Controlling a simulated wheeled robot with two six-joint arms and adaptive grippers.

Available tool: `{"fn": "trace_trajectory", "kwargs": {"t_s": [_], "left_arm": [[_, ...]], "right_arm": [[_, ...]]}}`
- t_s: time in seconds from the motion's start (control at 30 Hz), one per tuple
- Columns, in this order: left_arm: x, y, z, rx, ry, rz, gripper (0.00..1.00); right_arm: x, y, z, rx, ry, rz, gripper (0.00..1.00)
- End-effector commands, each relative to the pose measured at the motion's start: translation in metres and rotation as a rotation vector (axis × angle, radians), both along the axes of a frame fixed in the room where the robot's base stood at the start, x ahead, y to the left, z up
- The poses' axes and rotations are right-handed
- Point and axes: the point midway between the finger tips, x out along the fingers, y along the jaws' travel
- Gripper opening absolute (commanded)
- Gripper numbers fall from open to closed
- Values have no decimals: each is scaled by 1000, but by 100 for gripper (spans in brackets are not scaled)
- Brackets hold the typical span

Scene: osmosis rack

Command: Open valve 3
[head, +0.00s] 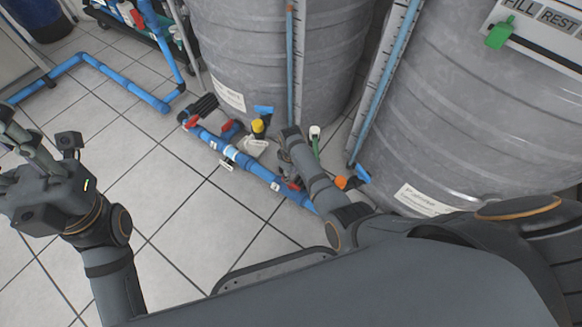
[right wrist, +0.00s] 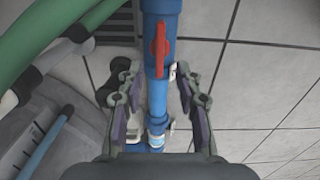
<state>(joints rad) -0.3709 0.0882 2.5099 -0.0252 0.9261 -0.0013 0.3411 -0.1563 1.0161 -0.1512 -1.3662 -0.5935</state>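A blue pipe (head: 240,160) with red valve handles runs low along the floor in front of the grey tanks. One red handle (head: 294,187) shows beside my right gripper (head: 289,167), which is partly hidden by its own arm. In the right wrist view, my right gripper (right wrist: 160,88) is open and empty, with a finger on each side of the blue pipe (right wrist: 157,95). A red handle (right wrist: 160,46) lies along the pipe, just beyond the fingertips. I cannot read which valve is number 3. My left gripper (head: 14,145) is at the far left, away from the pipe; its opening is unclear.
Two large grey tanks (head: 265,50) stand behind the pipe, with yellow (head: 257,126) and orange (head: 341,182) fittings near their feet. A green hose (right wrist: 35,45) crosses the left of the right wrist view. Tiled floor (head: 185,205) in front of the pipe is clear.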

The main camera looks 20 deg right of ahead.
Motion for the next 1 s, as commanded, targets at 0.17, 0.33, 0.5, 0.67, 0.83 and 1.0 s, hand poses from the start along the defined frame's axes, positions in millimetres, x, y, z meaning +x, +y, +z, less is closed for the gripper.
{"fn": "trace_trajectory", "kwargs": {"t_s": [0.17,0.33,0.5,0.67,0.83,1.0], "left_arm": [[0,0,0,0,-1,0,35],[0,0,0,-1,-1,0,35],[0,0,0,-1,-1,0,35],[0,0,0,-1,-1,0,35],[0,0,0,0,-1,1,35],[17,1,-1,-6,83,5,35]], "right_arm": [[1,1,34,2,-4,1,35],[0,1,48,1,-2,0,35],[0,0,50,1,-1,1,35],[0,0,50,1,-1,1,35],[1,0,50,1,-2,1,35],[9,-11,55,8,-114,-55,35]]}}
